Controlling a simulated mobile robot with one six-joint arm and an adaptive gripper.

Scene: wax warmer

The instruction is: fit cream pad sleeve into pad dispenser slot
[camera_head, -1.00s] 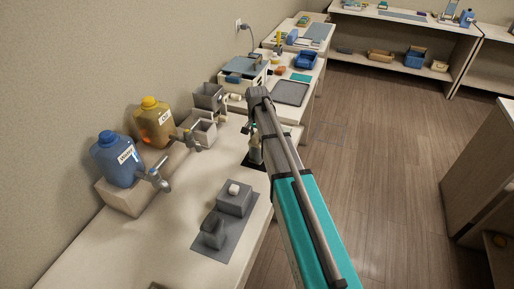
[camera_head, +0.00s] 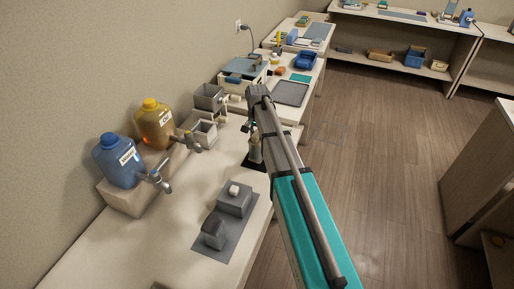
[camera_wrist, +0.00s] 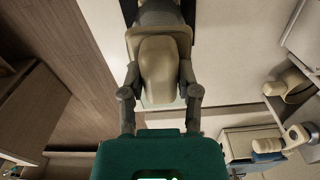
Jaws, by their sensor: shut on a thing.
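In the wrist view my gripper (camera_wrist: 160,97) is shut on a rounded cream piece (camera_wrist: 160,68). It has a wider rim at its far end. Its colour fits the cream pad sleeve, but its full shape is partly hidden. In the head view my gripper is mostly hidden behind my arm, and a cream piece (camera_head: 255,150) shows beside the arm above a black mat (camera_head: 252,165).
A blue bottle (camera_head: 119,161) and an amber bottle (camera_head: 154,125) with taps stand along the wall. A grey block (camera_head: 235,199) with a small white piece sits on a grey mat (camera_head: 237,233). A grey tray (camera_head: 290,93) lies farther back.

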